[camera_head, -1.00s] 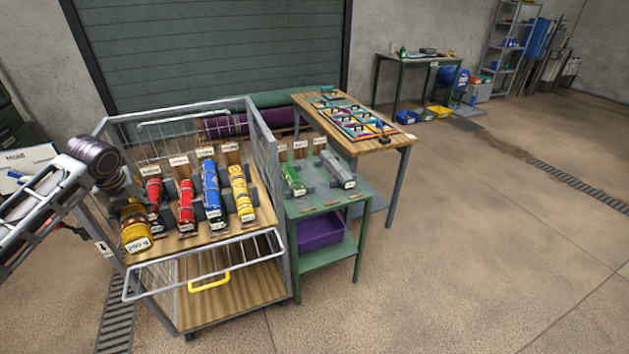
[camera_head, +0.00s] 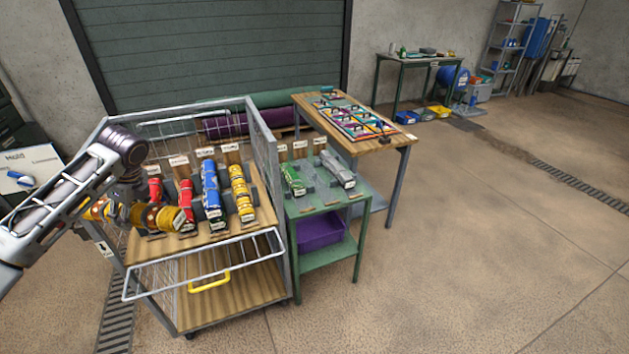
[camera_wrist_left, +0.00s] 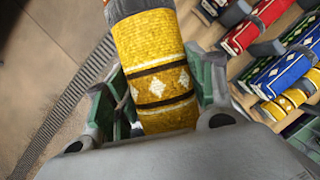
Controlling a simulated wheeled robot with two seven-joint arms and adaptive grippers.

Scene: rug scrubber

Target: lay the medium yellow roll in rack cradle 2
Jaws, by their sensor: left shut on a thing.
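My left gripper (camera_head: 128,203) is shut on a yellow roll (camera_head: 164,217) with dark bands and white diamonds, held roughly level at the left front of the wire cart. The left wrist view shows the roll (camera_wrist_left: 155,65) between the green-sided fingers (camera_wrist_left: 158,88), one on each side. Another yellow roll (camera_head: 241,192) lies on the cart's wooden shelf. The green stand (camera_head: 318,203) to the right has label cards at its back and holds a green roll (camera_head: 292,180) and a grey roll (camera_head: 338,169). The card writing is too small to read, so cradle 2 cannot be identified.
A blue roll (camera_head: 212,195) and red rolls (camera_head: 186,203) lie on the cart shelf beside the held roll. The cart's wire side (camera_head: 265,150) stands between shelf and green stand. A wooden table (camera_head: 385,146) stands behind. Floor at right is clear.

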